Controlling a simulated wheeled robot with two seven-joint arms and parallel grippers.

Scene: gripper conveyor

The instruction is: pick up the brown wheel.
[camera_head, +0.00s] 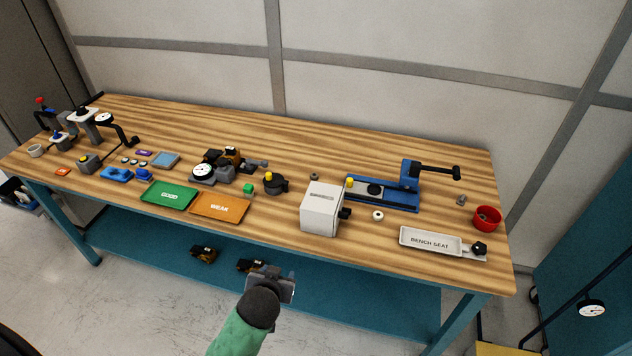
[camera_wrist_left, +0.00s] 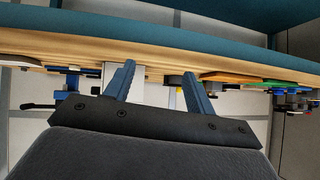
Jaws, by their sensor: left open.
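No plainly brown wheel stands out. A small grey-brown ring (camera_head: 315,175) lies on the workbench (camera_head: 330,143) behind the white box, and a small cream-coloured wheel (camera_head: 377,216) lies in front of the blue press; I cannot tell whether either is the brown wheel. My left gripper (camera_head: 275,274) is in front of the bench's front edge, apart from everything on it. In the left wrist view its two fingers (camera_wrist_left: 160,84) are spread and empty, with the bench edge beyond them. My right gripper is in neither view.
The white box (camera_head: 321,210) and the blue press (camera_head: 390,192) stand right of the bench's middle. Green (camera_head: 169,195) and orange (camera_head: 220,207) trays lie near the front edge. The back strip is clear.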

